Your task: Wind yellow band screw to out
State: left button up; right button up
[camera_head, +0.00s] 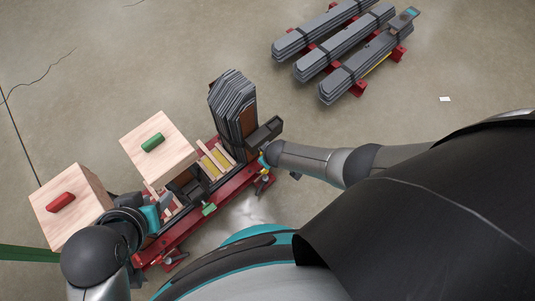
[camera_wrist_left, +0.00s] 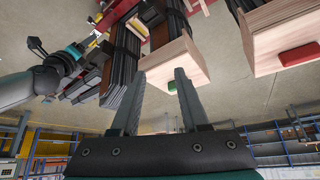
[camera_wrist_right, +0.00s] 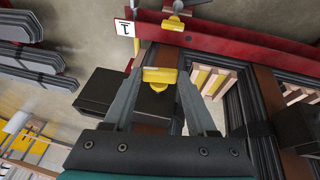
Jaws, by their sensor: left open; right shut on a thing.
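The yellow band screw (camera_wrist_right: 160,76) shows in the right wrist view between the fingertips of my right gripper (camera_wrist_right: 163,70), which is shut on it. In the head view, my right gripper (camera_head: 264,160) is at the right end of the red frame (camera_head: 230,188), with a bit of yellow beside it. My left gripper (camera_wrist_left: 160,73) is open, with nothing between its fingers. In the head view, its wrist (camera_head: 150,217) is by the left part of the frame, and its fingers are hard to make out.
A wooden block with a green handle (camera_head: 152,143) and one with a red handle (camera_head: 61,202) stand along the frame. A stack of dark sheets (camera_head: 228,100) stands near its right end. Several bundled grey stacks (camera_head: 345,45) lie behind on the floor. Open floor lies between.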

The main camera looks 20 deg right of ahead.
jog(key=c, duration=0.4)
pick_arm(q)
jog(key=shift+w+d, duration=0.1)
jog(key=shift+w, duration=0.15)
pick_arm(e)
jog(key=shift+a+h, duration=0.1)
jog(key=shift+h, duration=0.2)
pick_arm(q)
jog(key=w+d+r+t+h+b, duration=0.2)
jog(key=d+t+h+b, duration=0.3)
jog(key=d+t, duration=0.4)
jog(key=shift+w+r+t+b, duration=0.3)
jog(key=shift+r+t+b, duration=0.05)
jog(key=shift+r+t, duration=0.05)
pick_arm(e)
jog(key=shift+s+a+f+n+t+h, duration=0.2)
jog(key=shift+t+h, duration=0.25)
jog(key=shift+h, duration=0.45)
jog(key=shift+w+a+f+n+t+h, duration=0.15)
jog(key=shift+n+t+h, duration=0.2)
jog(key=shift+h, duration=0.55)
jog(key=shift+s+a+n+t+h, duration=0.2)
jog(key=shift+t+h, duration=0.3)
jog(key=shift+h, duration=0.4)
pick_arm(q)
jog(key=shift+d+r, duration=0.1)
